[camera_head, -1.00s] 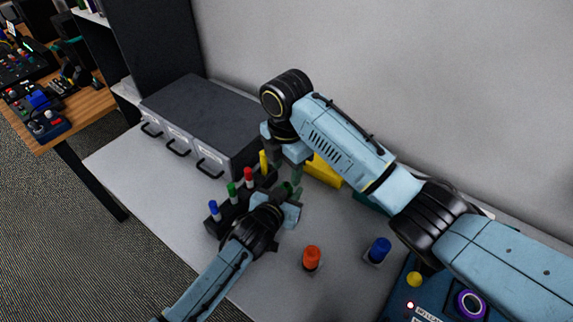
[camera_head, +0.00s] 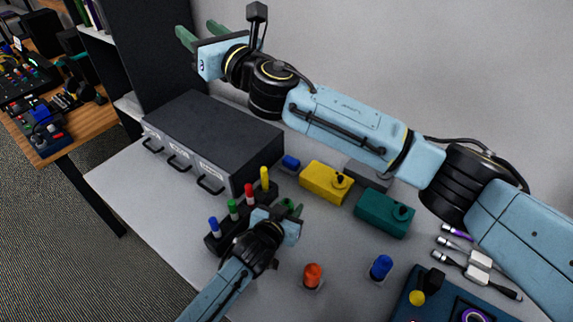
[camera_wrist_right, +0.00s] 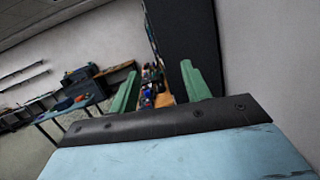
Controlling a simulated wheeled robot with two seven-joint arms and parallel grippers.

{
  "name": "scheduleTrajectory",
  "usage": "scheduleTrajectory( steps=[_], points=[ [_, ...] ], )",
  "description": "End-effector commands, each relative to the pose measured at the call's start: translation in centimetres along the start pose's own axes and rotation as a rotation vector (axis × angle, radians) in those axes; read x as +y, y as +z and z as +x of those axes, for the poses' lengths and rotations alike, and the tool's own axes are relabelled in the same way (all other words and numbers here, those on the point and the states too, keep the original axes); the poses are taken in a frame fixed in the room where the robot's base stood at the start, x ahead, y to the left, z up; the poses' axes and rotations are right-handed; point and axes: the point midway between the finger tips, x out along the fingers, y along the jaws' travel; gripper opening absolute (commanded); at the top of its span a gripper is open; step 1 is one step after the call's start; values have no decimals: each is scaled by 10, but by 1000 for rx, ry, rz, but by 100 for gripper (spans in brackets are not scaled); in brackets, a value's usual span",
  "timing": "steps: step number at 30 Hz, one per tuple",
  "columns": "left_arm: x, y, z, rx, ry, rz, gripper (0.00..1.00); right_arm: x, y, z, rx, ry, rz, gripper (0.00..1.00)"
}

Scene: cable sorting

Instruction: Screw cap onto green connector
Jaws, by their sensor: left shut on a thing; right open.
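My left gripper (camera_head: 290,208) is low over the table, just right of a black rack (camera_head: 214,243). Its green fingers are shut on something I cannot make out. The rack holds upright pieces with blue, green (camera_head: 233,208), red and yellow tops. A teal-green box (camera_head: 384,216) with a dark round knob on top lies to the right; I cannot tell which green piece is the connector. No separate cap can be made out with certainty. My right gripper (camera_head: 197,31) is raised above the drawer unit, open and empty; its spread fingers also show in the wrist view (camera_wrist_right: 160,72).
A dark drawer unit (camera_head: 212,135) stands at the back left. A yellow box (camera_head: 322,184), a grey box and a small blue piece (camera_head: 290,162) lie at the back. An orange knob (camera_head: 313,276) and a blue knob (camera_head: 381,268) stand in front. Cables (camera_head: 478,262) lie right.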

Motion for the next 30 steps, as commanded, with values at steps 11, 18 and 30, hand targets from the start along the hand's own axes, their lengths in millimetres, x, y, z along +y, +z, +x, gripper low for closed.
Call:
scheduleTrajectory(
  steps=[11,18,30],
  points=[
    [0,0,0,-1,-1,0,0,125,-31,-52,-7,739,-684,48],
    [0,0,0,-1,-1,0,0,130,-103,-117,167,1182,-1112,48],
    [0,0,0,-1,0,0,0,12,-168,-213,748,1735,-1660,48]
  ],
)
